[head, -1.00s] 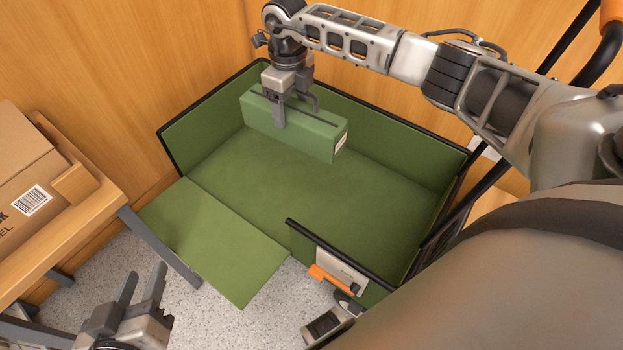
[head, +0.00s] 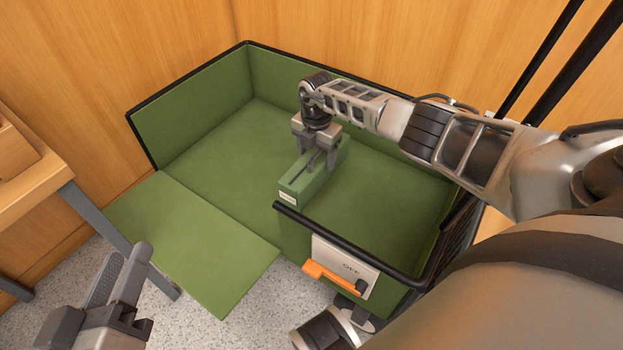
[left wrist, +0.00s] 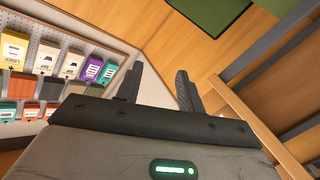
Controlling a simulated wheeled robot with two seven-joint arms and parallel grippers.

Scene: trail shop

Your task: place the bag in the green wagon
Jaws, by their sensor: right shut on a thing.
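The bag (head: 301,194) is a green box-shaped thing with a white label on its near end. My right gripper (head: 322,168) is shut on it from above. It is inside the outline of the green wagon (head: 190,128), just behind the front panel. I cannot tell whether it touches the wagon floor. The wagon has green walls with black rims, and a green flap lies open at its front left. My left gripper (head: 118,278) is open and empty, low at the left, outside the wagon. Its parted fingers also show in the left wrist view (left wrist: 160,88).
An orange latch (head: 333,279) and a plate marked OFF are on the wagon's front panel. A wooden table (head: 38,190) stands at the left. Wooden walls close off the back. The left part of the wagon floor is clear. The left wrist view shows hanging packages (left wrist: 52,62).

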